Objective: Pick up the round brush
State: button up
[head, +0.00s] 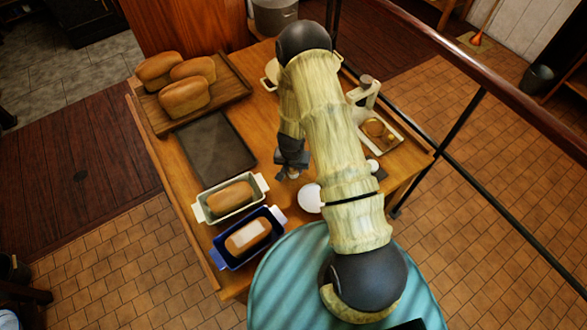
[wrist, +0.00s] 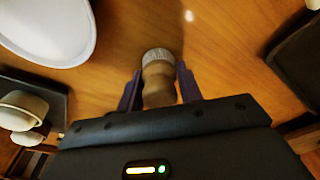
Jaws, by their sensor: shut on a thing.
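The round brush (wrist: 157,56) shows in the wrist view, with a pale grey round top and a brown wooden handle. My gripper (wrist: 158,86) is shut on the handle, one dark finger on each side. In the head view my gripper (head: 291,165) is low over the wooden table, between the dark baking tray and my arm. The brush is mostly hidden there. I cannot tell whether it touches the table. The lower part of the handle is hidden by the gripper body in the wrist view.
A dark baking tray (head: 209,148), a white loaf pan (head: 206,215) and a blue loaf pan (head: 222,261) stand left of the gripper. A white round dish (head: 309,198) is close by on the right. Bread loaves (head: 184,98) lie on a wooden tray (head: 238,88) at the back left.

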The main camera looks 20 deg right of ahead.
notch_tip(320, 180, up, 10)
jog(key=shift+r+b, duration=0.1)
jog(key=shift+b, duration=0.9)
jog(key=o, duration=0.4)
jog(key=shift+c, duration=1.1)
